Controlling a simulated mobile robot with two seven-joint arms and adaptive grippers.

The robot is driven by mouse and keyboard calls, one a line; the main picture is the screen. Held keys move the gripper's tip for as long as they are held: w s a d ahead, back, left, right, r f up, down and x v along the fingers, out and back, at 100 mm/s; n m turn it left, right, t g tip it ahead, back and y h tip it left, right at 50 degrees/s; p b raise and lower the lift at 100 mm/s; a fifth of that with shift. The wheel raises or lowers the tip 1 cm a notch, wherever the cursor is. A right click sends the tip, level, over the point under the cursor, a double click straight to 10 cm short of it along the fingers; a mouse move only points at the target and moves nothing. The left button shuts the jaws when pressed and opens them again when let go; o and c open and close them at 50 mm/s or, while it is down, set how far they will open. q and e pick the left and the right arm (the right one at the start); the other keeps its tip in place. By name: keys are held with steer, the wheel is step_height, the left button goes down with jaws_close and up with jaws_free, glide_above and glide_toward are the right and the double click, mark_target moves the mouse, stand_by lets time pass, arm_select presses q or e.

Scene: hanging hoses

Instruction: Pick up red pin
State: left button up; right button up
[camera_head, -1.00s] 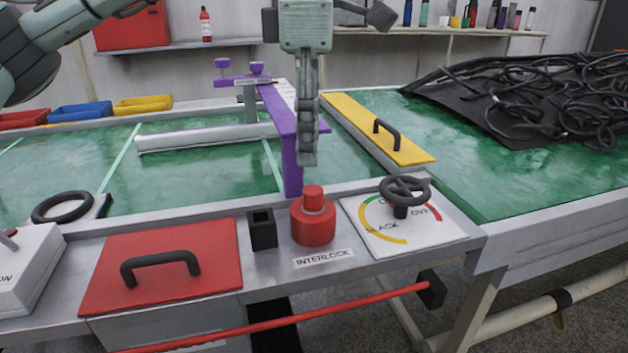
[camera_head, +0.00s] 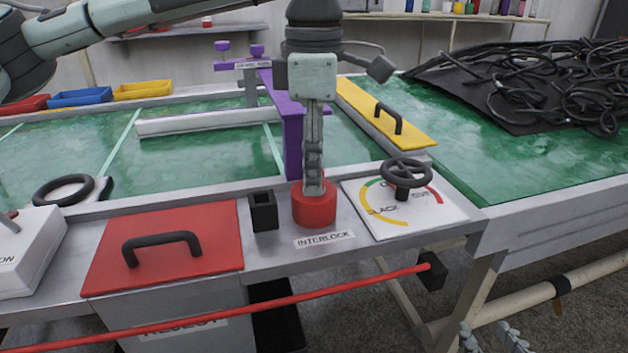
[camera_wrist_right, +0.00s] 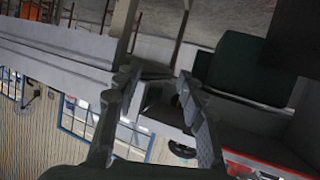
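The red pin (camera_head: 315,212) stands upright on the grey ledge behind the INTERLOCK label (camera_head: 324,239). My left gripper (camera_head: 313,188) points straight down over it, with its fingertips at the height of the pin's narrow top. The near finger hides that top, and the fingers are seen edge-on, so I cannot tell if they are apart or closed on it. My right gripper (camera_head: 490,338) shows only its fingertips at the bottom right edge, away from the pin. In the right wrist view its fingers (camera_wrist_right: 158,82) are spread with nothing between them.
A black square socket (camera_head: 263,211) stands just left of the pin, and a dial plate with a black handwheel (camera_head: 407,172) just right. A red lid with a handle (camera_head: 162,250) is further left. A purple post (camera_head: 293,140) rises behind. A red bar (camera_head: 300,299) crosses in front.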

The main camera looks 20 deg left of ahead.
arm_select(q)
jaws_close()
steer(key=shift+r, duration=0.55)
steer(key=r, duration=0.1)
steer(key=a+r, duration=0.1)
steer(key=r, duration=0.1)
steer(key=shift+r, duration=0.3)
steer(key=s+a+r+p, duration=0.1)
steer(key=s+a+r, duration=0.2)
steer(key=a+r, duration=0.3)
steer(key=a, duration=0.4)
steer(key=shift+a+r+p, duration=0.15)
steer(key=shift+p, duration=0.25)
arm_select(e)
steer(key=s+d+f+g+h, duration=0.2)
steer(key=s+d+f+g, duration=0.2)
steer(key=d+f, duration=0.2)
steer(key=shift+s+f+m, duration=0.3)
